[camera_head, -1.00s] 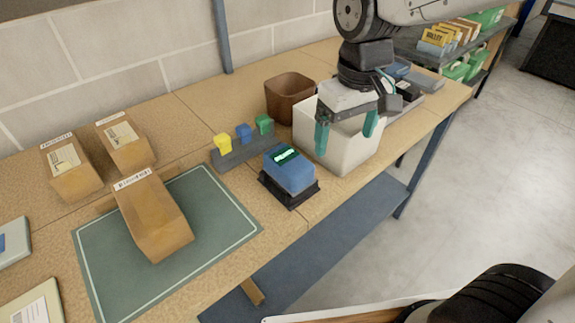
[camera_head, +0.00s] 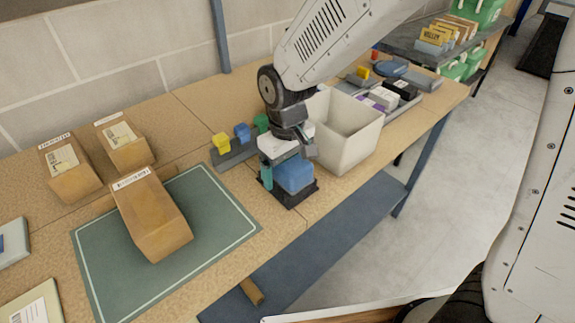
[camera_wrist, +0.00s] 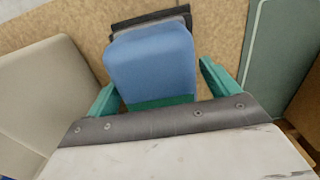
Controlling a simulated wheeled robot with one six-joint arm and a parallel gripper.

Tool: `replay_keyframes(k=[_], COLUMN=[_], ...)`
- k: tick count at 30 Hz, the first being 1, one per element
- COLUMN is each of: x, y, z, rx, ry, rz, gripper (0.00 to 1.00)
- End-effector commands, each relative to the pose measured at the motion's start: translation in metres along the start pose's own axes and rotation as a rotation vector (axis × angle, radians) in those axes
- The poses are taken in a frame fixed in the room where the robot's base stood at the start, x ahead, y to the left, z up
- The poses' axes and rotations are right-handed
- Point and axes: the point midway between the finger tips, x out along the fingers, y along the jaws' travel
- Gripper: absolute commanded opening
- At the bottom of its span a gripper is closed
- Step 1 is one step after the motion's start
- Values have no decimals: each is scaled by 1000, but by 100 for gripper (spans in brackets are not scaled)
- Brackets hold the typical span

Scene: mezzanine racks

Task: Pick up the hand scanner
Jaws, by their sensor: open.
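The hand scanner, a blue block-shaped device (camera_head: 296,176), sits in a black cradle (camera_head: 291,201) near the table's front edge. My gripper (camera_head: 287,167) is directly above it, with one green finger visible at its left side; the other finger is mostly hidden. In the wrist view, the blue scanner (camera_wrist: 151,62) lies between the two spread green fingers (camera_wrist: 158,85), with a gap showing on the right side. Its green part is partly hidden by my gripper. The jaws are open and hold nothing.
A white bin (camera_head: 345,140) stands close on the right. A rack with yellow, blue and green pieces (camera_head: 235,153) is just behind left. A green mat (camera_head: 215,215) with a brown package (camera_head: 150,215) lies to the left. Small boxes (camera_head: 385,97) stand beyond the bin.

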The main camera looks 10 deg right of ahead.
Motion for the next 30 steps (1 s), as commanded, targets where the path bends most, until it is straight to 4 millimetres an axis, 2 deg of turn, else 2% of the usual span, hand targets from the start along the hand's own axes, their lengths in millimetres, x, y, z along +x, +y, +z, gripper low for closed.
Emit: replay_keyframes(k=[8, 9, 15, 25, 30], x=[6, 6, 6, 3, -11], y=[0, 0, 0, 0, 0], z=[0, 0, 0, 0, -1], rx=[0, 0, 0, 0, -1], ry=[0, 0, 0, 2, 4], rz=[0, 0, 0, 0, 0], gripper=[87, 84, 31, 31, 31])
